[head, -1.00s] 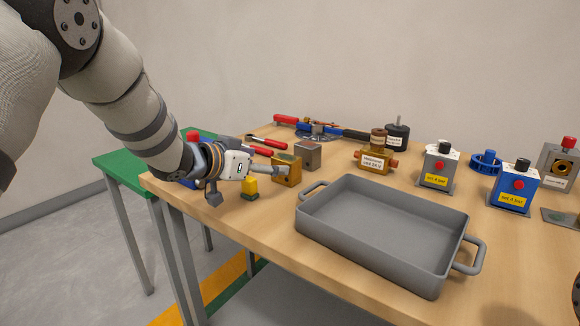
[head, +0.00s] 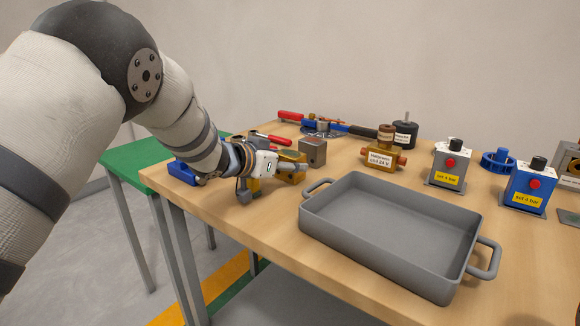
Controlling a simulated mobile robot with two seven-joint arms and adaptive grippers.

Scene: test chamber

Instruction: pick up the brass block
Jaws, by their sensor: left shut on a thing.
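The brass block (head: 290,179) is a golden cube on the left part of the wooden table, just in front of a grey metal cube. My left gripper (head: 296,167) is shut on the brass block, its fingers across the block. The gripper hides much of the block, and I cannot tell whether the block is clear of the table top. My right gripper is not in view.
A grey tray (head: 385,189) with handles stands just right of the block. The grey cube (head: 313,152) is close behind the block. A yellow piece (head: 254,186) is partly hidden below my gripper.

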